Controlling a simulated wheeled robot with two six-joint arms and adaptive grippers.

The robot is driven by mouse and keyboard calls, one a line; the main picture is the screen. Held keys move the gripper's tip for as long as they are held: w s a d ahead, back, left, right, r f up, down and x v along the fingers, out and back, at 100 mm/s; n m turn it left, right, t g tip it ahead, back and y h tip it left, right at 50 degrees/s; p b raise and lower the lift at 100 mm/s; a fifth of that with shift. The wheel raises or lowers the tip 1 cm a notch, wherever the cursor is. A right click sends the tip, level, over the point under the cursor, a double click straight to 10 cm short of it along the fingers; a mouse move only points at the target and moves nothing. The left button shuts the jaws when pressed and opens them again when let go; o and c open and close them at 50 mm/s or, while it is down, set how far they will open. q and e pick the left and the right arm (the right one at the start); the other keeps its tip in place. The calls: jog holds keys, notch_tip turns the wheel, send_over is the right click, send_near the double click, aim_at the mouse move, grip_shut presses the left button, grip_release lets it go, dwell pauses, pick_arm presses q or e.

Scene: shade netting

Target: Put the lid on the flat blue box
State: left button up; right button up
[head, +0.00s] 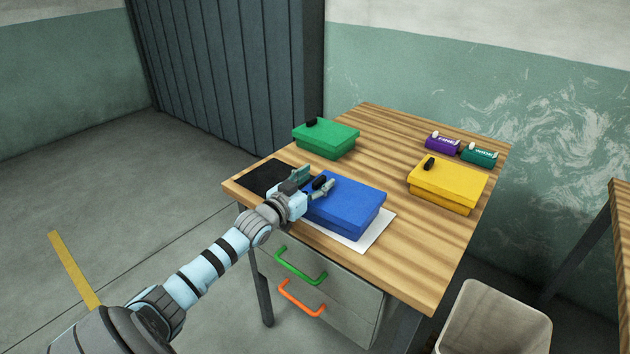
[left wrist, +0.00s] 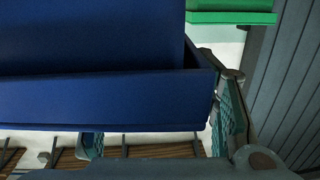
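The flat blue box (head: 358,222) stands on a white sheet near the table's front edge. A blue top (head: 350,197) covers it in the head view, with a black knob (head: 319,182) at its left end. My left gripper (head: 314,180) is at this left end, its fingers apart on either side of the knob. The left wrist view shows blue panels (left wrist: 100,100) close up, with a dark gap at their right corner. Whether the top is fully seated is unclear. One finger (left wrist: 230,112) is beside the panel's end; the other is mostly hidden. My right gripper is out of view.
A green box (head: 326,140) stands behind, and a yellow box (head: 447,185) at the right. Purple (head: 442,144) and teal (head: 478,156) items lie beyond it. A black mat (head: 266,178) lies at the left. A bin (head: 495,318) stands below on the right.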

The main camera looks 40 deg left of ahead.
pick_arm(q)
notch_tip(320, 180, up, 10)
dwell(0.5)
dwell(0.4)
